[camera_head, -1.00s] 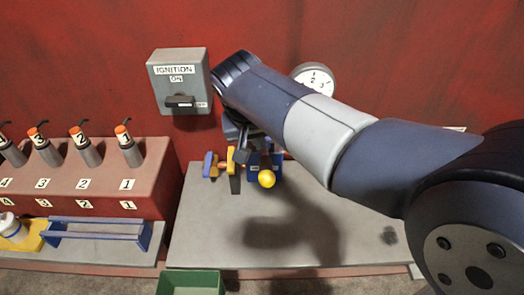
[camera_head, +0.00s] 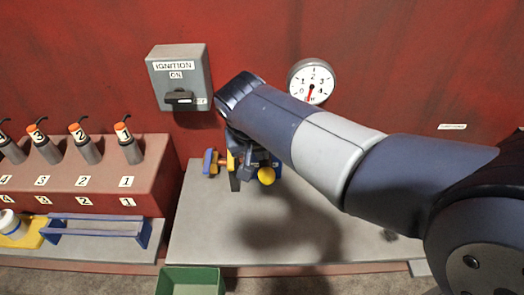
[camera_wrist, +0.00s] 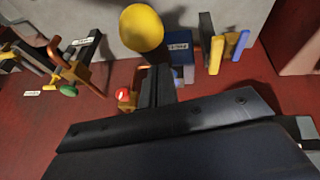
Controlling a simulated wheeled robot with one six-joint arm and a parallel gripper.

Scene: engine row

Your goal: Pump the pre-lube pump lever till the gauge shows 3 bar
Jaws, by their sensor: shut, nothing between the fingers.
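The gauge (camera_head: 311,81) is a white dial on the red wall. Its red needle points down, slightly left, at the bottom of the dial and away from the 3. The pump lever's yellow ball knob (camera_head: 266,175) sticks out over the grey ledge, below my forearm; it also shows in the wrist view (camera_wrist: 142,27). A blue labelled block (camera_wrist: 181,50) is beside it, its label too small to read. My gripper (camera_head: 248,158) is shut and empty, close behind the knob; its dark fingers (camera_wrist: 157,82) point toward the knob's base. Contact cannot be told.
A grey ignition box (camera_head: 179,78) is on the wall at upper left. A blue and yellow handle (camera_head: 211,162) is left of my gripper. A red block with numbered plugs (camera_head: 85,175) stands at left, a green bin (camera_head: 190,281) in front. The grey ledge (camera_head: 330,235) is mostly clear.

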